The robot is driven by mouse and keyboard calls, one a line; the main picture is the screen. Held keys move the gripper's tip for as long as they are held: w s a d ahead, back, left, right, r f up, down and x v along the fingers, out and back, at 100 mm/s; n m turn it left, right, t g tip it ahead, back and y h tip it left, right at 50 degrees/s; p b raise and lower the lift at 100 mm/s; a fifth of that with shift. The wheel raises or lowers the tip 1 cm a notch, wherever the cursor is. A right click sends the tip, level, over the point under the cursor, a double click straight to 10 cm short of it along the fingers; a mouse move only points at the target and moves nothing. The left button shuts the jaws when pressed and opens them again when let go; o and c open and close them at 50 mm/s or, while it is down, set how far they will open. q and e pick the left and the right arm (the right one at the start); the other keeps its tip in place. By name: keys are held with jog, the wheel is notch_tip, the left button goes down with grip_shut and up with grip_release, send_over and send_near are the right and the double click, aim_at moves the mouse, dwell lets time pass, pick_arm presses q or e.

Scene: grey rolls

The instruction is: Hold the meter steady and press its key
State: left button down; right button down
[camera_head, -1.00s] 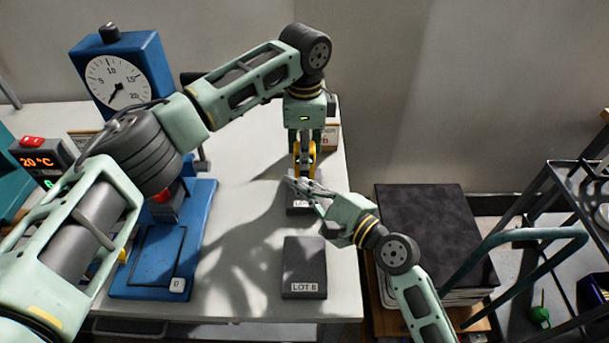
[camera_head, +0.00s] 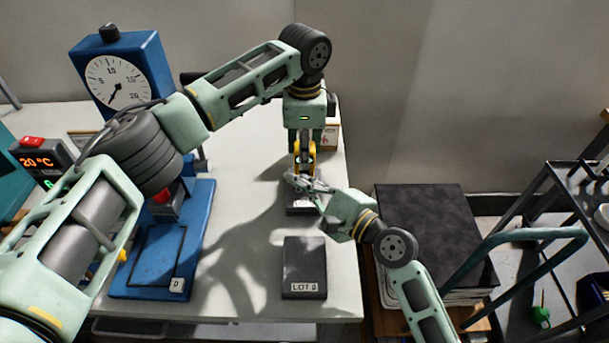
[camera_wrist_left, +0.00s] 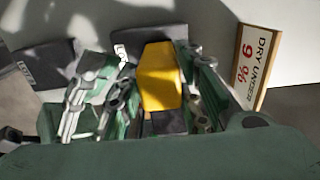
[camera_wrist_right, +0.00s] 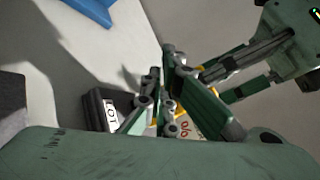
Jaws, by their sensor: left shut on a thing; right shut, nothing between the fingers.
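The yellow meter (camera_head: 311,158) stands over the rear dark block (camera_head: 298,209), mostly hidden by my grippers in the head view. My left gripper (camera_head: 303,163) points down and is shut on the meter. In the left wrist view the yellow body (camera_wrist_left: 158,78) sits between its fingers. My right gripper (camera_head: 296,180) comes from the right, shut and empty, with its tips close in front of the meter. In the right wrist view its closed fingers (camera_wrist_right: 158,85) hide most of the meter. I cannot see the key or tell whether the tips touch it.
A second dark block (camera_head: 304,262) with a lot label lies nearer on the white table (camera_head: 240,250). A blue dial stand (camera_head: 160,265) is left. A "DRY UNDER" sign (camera_wrist_left: 255,65) stands behind the meter. A cart (camera_head: 560,250) is at the right.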

jog(key=shift+s, duration=1)
jog(key=s, duration=0.5)
dwell(0.7)
pick_arm(q)
jog(key=c, duration=1.2)
grip_release()
jog(key=shift+r, duration=0.1)
